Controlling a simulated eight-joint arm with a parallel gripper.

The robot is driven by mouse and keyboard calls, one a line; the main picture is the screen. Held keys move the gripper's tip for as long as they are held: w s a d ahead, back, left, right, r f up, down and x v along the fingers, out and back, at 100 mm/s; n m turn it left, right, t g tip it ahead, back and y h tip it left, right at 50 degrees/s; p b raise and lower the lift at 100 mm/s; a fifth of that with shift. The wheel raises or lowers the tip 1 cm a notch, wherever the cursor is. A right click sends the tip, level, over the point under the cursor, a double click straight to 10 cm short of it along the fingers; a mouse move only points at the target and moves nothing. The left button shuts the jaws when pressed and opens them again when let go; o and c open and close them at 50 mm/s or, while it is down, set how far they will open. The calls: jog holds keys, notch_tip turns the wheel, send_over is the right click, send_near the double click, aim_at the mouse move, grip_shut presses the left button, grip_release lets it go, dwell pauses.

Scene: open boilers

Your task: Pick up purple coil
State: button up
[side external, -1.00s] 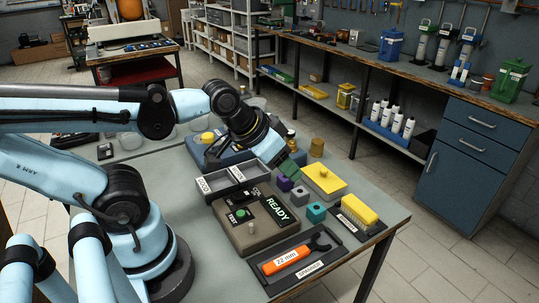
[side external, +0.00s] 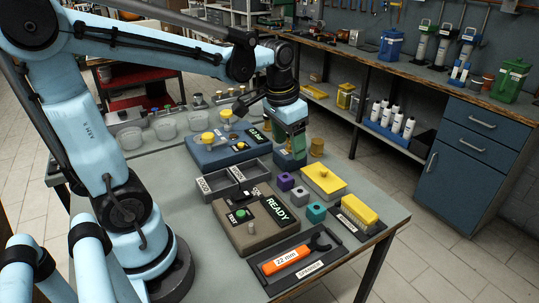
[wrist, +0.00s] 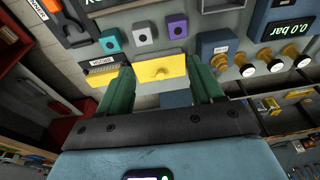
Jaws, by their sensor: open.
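The purple coil (side external: 285,181) is a small dark purple block on the table, at the far end of a short row. The grey coil (side external: 299,195) and the teal coil (side external: 316,212) stand beside it. In the wrist view the purple coil (wrist: 177,27) is near the top, beyond the yellow lid (wrist: 160,68). My gripper (side external: 292,156) has green fingers and hangs above the table, behind the purple coil in the side view and apart from it. In the wrist view my gripper (wrist: 162,84) is open, with no coil between its fingers.
The yellow lid (side external: 324,182) lies right of the coils. The grey two-part tray (side external: 232,189) and the test box marked READY (side external: 247,231) stand to the left and front. A blue gauge box (side external: 214,155) is behind. A yellow brush (side external: 358,211) and an orange spanner (side external: 287,260) lie in front.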

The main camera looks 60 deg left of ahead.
aim_at(286, 176)
jog(key=shift+w+a+f+g, duration=0.4)
jog(key=shift+a+f, duration=0.25)
jog(key=shift+f, duration=1.7)
jog(key=shift+w+a+f+g, duration=0.4)
jog(key=shift+a+f, duration=0.25)
jog(key=shift+f, duration=1.7)
jog(key=shift+w+a+f+g, duration=0.4)
jog(key=shift+a+f, duration=0.25)
jog(key=shift+f, duration=1.7)
jog(key=c, duration=1.1)
jog(key=shift+r, duration=0.1)
